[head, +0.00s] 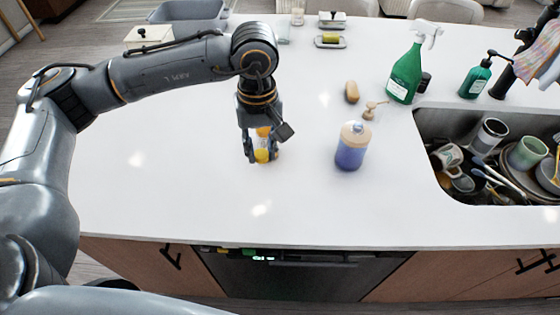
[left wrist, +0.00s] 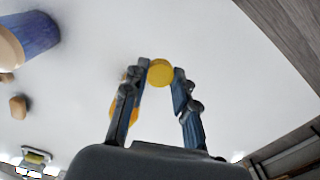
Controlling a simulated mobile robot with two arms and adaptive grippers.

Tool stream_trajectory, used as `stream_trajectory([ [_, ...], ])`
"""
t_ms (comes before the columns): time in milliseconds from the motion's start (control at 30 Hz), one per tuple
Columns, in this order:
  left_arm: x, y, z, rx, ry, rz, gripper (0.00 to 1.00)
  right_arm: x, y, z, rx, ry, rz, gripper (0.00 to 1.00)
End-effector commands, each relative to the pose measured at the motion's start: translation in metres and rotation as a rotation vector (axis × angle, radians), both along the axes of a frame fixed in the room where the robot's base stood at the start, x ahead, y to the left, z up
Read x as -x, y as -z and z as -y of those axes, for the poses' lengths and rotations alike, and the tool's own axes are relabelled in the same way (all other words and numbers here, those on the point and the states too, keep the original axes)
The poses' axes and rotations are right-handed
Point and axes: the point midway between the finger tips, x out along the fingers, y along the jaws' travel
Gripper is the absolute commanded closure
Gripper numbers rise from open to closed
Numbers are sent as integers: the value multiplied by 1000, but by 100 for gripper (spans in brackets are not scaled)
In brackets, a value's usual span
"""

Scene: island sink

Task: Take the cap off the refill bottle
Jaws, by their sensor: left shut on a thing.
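My left gripper (head: 262,157) points down over the left-middle of the white counter. It is shut on a round yellow cap (left wrist: 160,73), seen between its two fingertips in the left wrist view. In the head view, yellow and orange parts (head: 262,155) show between the fingers. An orange patch shows behind one finger in the left wrist view; most of the refill bottle is hidden, and I cannot tell whether the cap is apart from it. My right gripper is not in view.
A blue jar (head: 351,152) with a beige top stands right of the gripper. A wooden pump (head: 371,108), a brown sponge (head: 352,91) and a green spray bottle (head: 405,75) lie or stand beyond it. A sink (head: 430,150) of dishes is at right.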

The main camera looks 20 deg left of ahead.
Motion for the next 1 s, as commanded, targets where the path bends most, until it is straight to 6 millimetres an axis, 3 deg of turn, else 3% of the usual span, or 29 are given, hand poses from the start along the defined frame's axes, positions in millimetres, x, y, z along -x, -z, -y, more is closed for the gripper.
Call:
stream_trajectory([
  [1000,17,5,53,-14,-1807,24,100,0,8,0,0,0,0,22],
])
